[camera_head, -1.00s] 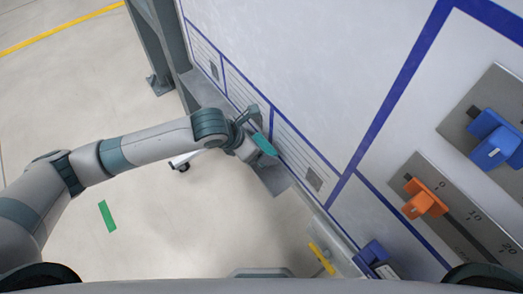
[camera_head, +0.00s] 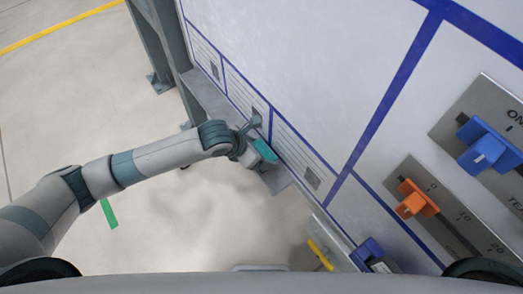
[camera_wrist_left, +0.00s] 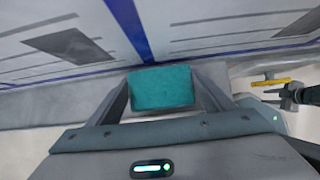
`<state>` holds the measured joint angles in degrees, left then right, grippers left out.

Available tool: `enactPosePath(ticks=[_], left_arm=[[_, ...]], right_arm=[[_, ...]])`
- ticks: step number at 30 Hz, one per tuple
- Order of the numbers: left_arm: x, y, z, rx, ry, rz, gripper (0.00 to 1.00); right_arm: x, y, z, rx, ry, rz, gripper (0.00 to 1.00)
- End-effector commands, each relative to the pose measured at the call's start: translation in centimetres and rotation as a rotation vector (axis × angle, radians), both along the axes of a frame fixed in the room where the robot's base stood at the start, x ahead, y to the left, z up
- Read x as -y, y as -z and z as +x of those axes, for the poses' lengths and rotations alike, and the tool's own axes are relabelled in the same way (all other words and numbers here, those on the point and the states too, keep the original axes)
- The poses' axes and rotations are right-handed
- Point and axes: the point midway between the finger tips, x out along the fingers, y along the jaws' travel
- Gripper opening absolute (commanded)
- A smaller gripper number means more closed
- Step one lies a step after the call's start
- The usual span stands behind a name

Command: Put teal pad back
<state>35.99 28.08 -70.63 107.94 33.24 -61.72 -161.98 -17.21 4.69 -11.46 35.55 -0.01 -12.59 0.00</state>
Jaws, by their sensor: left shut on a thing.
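The teal pad (camera_head: 264,150) is held at the end of my left arm, close to the white panel wall. It also shows in the left wrist view as a teal block (camera_wrist_left: 161,88). My left gripper (camera_head: 256,146) is shut on the pad, with one finger on each side of it. The pad is in front of the lower panel with blue lines, above a grey ledge (camera_head: 275,180). Whether the pad touches the ledge or panel cannot be told.
An orange knob (camera_head: 415,200) and a blue knob (camera_head: 484,147) stick out from grey plates at the right. A blue part (camera_head: 369,253) and a yellow handle (camera_head: 320,254) sit lower down. A grey post (camera_head: 160,50) stands at the upper left. Floor at left is open.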

Motion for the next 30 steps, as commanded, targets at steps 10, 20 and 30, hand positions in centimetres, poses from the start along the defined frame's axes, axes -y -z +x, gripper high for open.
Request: enactPosePath(ticks=[10, 20, 30], left_arm=[[0.0, 0.2, 0.0, 0.000, 0.000, 0.000, 0.93], [-0.2, -0.3, -0.1, 0.001, -0.001, 0.000, 0.93], [-2.2, -3.9, -1.4, 0.003, 0.001, 0.000, 0.93]], right_arm=[[0.0, 0.1, 0.0, 0.000, 0.000, 0.000, 0.31], [-0.1, 0.1, 0.0, -0.001, 0.000, 0.001, 0.31], [-0.4, 1.1, 0.0, -0.001, 0.001, 0.003, 0.31]])
